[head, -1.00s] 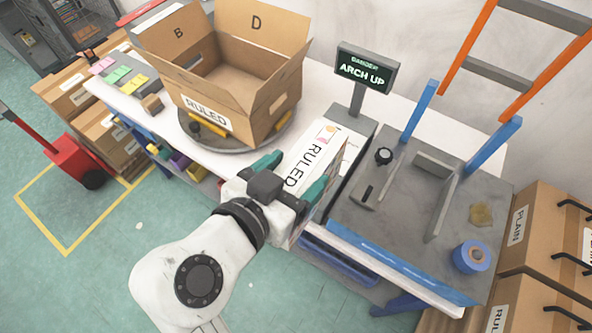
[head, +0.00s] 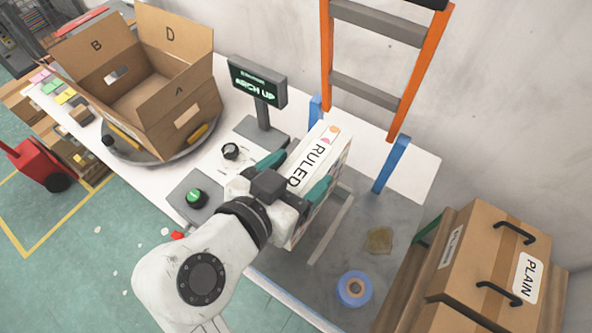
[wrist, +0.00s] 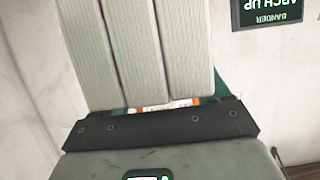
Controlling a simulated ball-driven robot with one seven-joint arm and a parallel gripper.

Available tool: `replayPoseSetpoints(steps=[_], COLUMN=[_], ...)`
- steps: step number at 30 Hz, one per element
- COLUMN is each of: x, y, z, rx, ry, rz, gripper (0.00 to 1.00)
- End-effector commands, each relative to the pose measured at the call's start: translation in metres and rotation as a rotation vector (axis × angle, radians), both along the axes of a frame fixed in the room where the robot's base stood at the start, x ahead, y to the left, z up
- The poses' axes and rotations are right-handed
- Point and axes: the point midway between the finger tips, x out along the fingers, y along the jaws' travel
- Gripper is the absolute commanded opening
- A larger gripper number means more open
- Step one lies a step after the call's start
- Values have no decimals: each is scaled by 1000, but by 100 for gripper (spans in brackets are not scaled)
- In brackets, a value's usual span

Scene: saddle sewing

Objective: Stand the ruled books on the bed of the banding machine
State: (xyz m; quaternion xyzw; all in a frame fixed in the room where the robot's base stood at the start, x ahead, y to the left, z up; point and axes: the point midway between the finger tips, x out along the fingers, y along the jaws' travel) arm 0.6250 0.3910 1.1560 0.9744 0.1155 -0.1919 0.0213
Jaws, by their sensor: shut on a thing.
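A block of ruled books (head: 316,163) is in my gripper (head: 295,176), with a white face reading RULED upward. The teal fingers are shut on its two sides. In the wrist view, three pale ribbed page blocks (wrist: 138,55) stand side by side between the fingers. In the head view the books are over the left part of the grey bed (head: 385,215) of the banding machine; whether they touch it I cannot tell. A pale rail (head: 332,230) runs along the bed right of the books. The machine's display (head: 257,81) reads ARCH UP.
Blue posts (head: 391,165) and an orange frame with grey crossbars (head: 378,90) rise behind the bed. An open carton (head: 185,115) stands on a turntable at left. A green button (head: 196,199) is near my arm.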

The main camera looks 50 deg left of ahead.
Motion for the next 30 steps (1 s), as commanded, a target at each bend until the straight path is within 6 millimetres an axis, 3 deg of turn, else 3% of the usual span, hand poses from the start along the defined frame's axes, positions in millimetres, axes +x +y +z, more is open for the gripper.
replayPoseSetpoints(steps=[17, 30], x=[-3, -2], y=[0, -1], z=[1, -28], rx=[10, 8], ry=[-15, -14], rz=[-1, -2], gripper=[0, 0])
